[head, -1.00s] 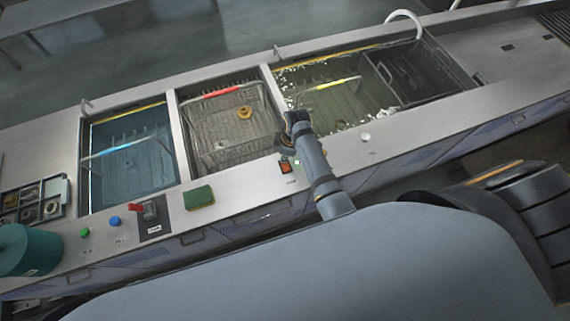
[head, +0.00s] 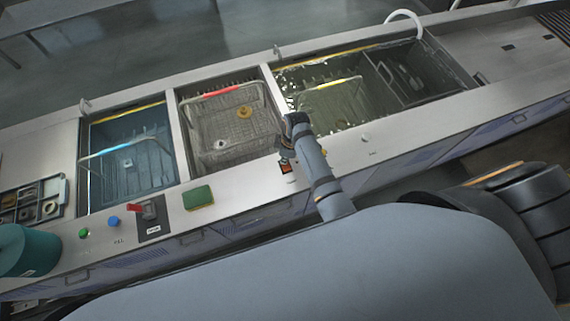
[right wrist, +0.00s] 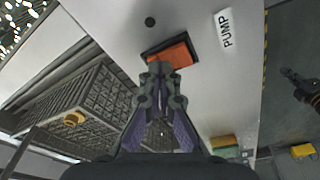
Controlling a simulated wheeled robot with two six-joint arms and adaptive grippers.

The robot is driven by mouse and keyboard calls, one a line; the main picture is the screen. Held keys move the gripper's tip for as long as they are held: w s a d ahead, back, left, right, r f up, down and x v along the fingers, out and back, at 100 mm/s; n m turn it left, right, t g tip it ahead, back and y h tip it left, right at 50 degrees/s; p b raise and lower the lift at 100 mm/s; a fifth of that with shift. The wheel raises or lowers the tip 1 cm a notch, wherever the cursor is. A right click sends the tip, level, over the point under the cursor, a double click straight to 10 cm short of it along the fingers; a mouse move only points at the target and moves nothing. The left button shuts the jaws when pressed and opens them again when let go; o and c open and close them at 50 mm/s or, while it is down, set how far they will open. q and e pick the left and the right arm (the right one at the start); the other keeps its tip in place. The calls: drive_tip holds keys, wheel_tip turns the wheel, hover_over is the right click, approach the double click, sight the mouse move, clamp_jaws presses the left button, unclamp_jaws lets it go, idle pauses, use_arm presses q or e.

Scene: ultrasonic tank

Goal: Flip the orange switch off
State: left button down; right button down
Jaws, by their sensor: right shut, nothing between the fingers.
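The orange switch (right wrist: 178,50) sits in a dark frame on the steel counter, beside the PUMP label (right wrist: 224,29). It also shows in the head view (head: 286,168), partly covered by my right gripper (head: 282,148). In the right wrist view my right gripper (right wrist: 158,68) is shut and empty, its fingertips at the near edge of the switch. I cannot tell whether they touch it. A small round lamp (right wrist: 149,21) beside the switch looks dark. A dark jointed part at the right edge of the wrist view looks like my left gripper (right wrist: 300,90); its jaws are unclear.
A tank with a wire basket (head: 230,145) lies just behind the switch, with water-filled tanks on both sides. A green sponge (head: 198,197), a red lever switch (head: 148,210), blue (head: 113,221) and green buttons (head: 84,233) stand to the left along the counter's front.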

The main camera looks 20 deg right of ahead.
drive_tip(key=shift+r+p, duration=1.4)
drive_tip(key=shift+r, duration=0.1)
drive_tip(key=shift+r+b, duration=0.15)
drive_tip(key=shift+b, duration=0.2)
drive_tip(key=shift+r, duration=1.85)
